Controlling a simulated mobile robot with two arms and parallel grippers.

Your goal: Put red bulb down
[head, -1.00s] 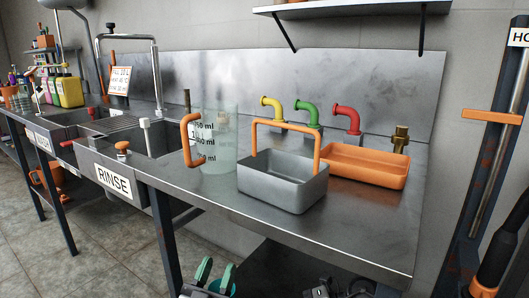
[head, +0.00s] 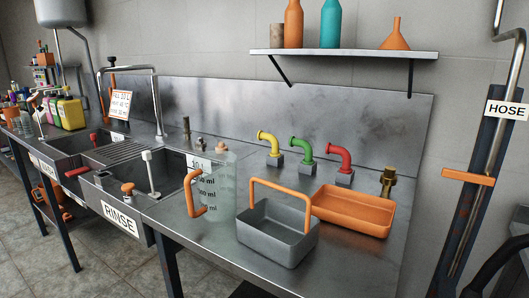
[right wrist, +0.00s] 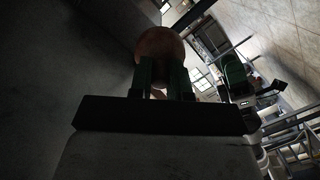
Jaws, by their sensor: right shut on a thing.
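In the right wrist view, my right gripper (right wrist: 162,82) has two dark green fingers shut on a round, dull reddish-brown thing (right wrist: 160,43). It may be the red bulb, but the view is too dark to be sure of its colour, and its lower part is hidden by the fingers. Neither gripper shows in the head view. My left gripper is not clearly seen in any view.
The steel counter (head: 185,226) holds a measuring jug (head: 222,187), a grey basket (head: 272,246) with an orange handle, and an orange tray (head: 352,215). Yellow (head: 268,140), green (head: 302,149) and red (head: 339,157) elbow pipes stand behind. The counter's front strip is clear.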

